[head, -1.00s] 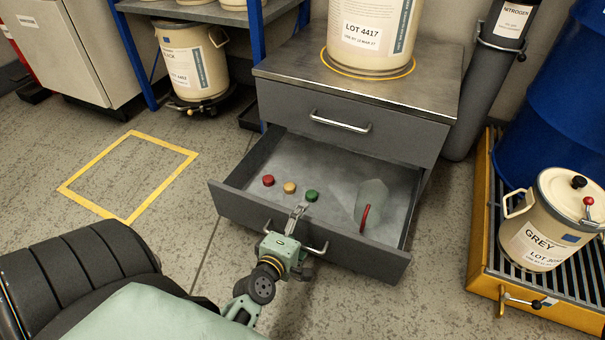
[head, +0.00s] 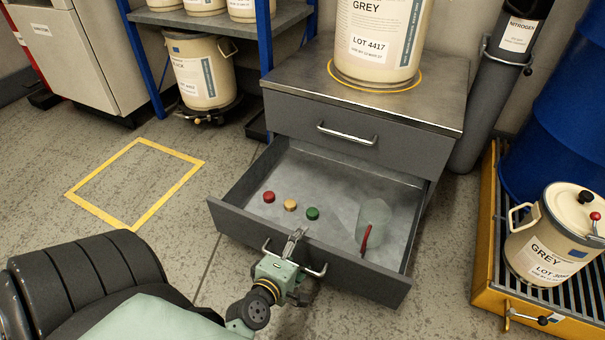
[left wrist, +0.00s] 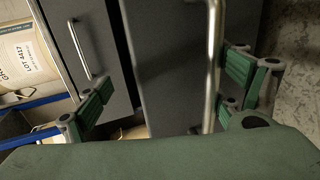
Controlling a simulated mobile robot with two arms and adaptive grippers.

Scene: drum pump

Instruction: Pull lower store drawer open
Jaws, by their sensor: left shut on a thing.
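The grey lower drawer (head: 230,221) of the store cabinet stands well open, with its inside showing in the head view. My left gripper (head: 293,243) is shut on the bar handle (head: 318,272) on the drawer's front. In the left wrist view the handle (left wrist: 213,70) runs upright by the right-hand finger of the gripper (left wrist: 165,92). Inside the drawer lie a red cap (head: 269,197), a yellow cap (head: 291,205), a green cap (head: 312,213) and a clear scoop-like thing with a red handle (head: 366,238). My right gripper does not show.
The upper drawer (head: 300,122) is shut. A large grey-lot drum (head: 375,20) stands on the cabinet top. A yellow-framed grate (head: 485,270) with a small pot (head: 545,240) is at right. Floor left of the drawer is clear, with a yellow square (head: 150,215).

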